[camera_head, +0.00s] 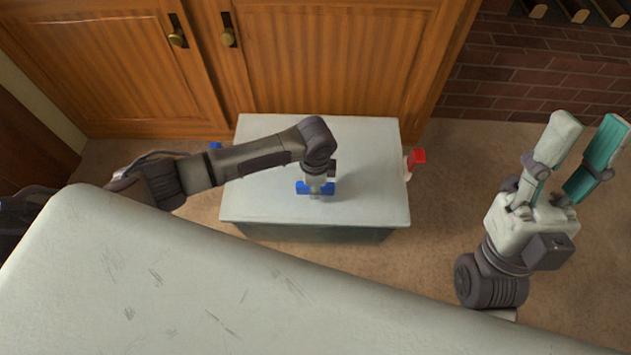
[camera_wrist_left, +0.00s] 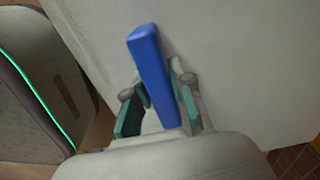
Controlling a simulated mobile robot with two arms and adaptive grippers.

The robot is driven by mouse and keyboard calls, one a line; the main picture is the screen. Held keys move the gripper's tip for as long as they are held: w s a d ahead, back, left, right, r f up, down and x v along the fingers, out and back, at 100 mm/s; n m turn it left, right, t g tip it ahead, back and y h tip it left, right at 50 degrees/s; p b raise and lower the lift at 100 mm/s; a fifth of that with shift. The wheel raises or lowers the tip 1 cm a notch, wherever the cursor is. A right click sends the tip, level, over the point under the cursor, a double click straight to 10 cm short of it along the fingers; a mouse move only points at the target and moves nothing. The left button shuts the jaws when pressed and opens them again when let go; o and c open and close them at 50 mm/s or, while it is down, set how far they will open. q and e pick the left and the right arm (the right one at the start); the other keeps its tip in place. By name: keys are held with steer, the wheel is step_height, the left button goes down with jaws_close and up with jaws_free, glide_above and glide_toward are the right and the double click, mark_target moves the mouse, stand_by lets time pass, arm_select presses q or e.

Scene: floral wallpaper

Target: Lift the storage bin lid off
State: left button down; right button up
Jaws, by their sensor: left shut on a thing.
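The storage bin lid (camera_head: 375,190) is a pale, flat rectangle in front of the wooden cabinet, above a darker bin body (camera_head: 290,233). A blue handle (camera_head: 327,188) sits on the lid. My left gripper (camera_head: 316,190) reaches down over the lid and is shut on this handle. In the left wrist view, the blue handle (camera_wrist_left: 152,75) stands between the green-padded fingers (camera_wrist_left: 158,105), with the pale lid surface (camera_wrist_left: 225,60) behind it. Whether the lid has parted from the bin is unclear. My right gripper (camera_head: 592,128) is open and empty, at the right.
A small red-and-white object (camera_head: 417,157) is beside the lid's right edge. A small blue object (camera_head: 215,146) shows at its left edge. The wooden cabinet (camera_head: 310,60) stands close behind. A large pale surface (camera_head: 200,280) fills the foreground. Carpet (camera_head: 440,200) is clear to the right.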

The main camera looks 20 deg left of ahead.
arm_select(q)
step_height(320, 180, up, 5)
steer(key=shift+w+f+p, duration=0.1)
steer(key=shift+f+p, duration=0.1)
steer(key=shift+p, duration=0.9)
step_height(320, 180, up, 5)
steer(key=shift+f+p, duration=0.1)
steer(key=shift+p, duration=1)
steer(key=shift+r, duration=0.25)
arm_select(e)
steer(key=w+f+g+h, duration=0.4)
steer(key=w+f+g, duration=0.7)
steer(key=f+g, duration=0.1)
steer(key=shift+w+a+f+g, duration=0.15)
steer(key=shift+a+f+g, duration=0.25)
steer(key=shift+f, duration=0.45)
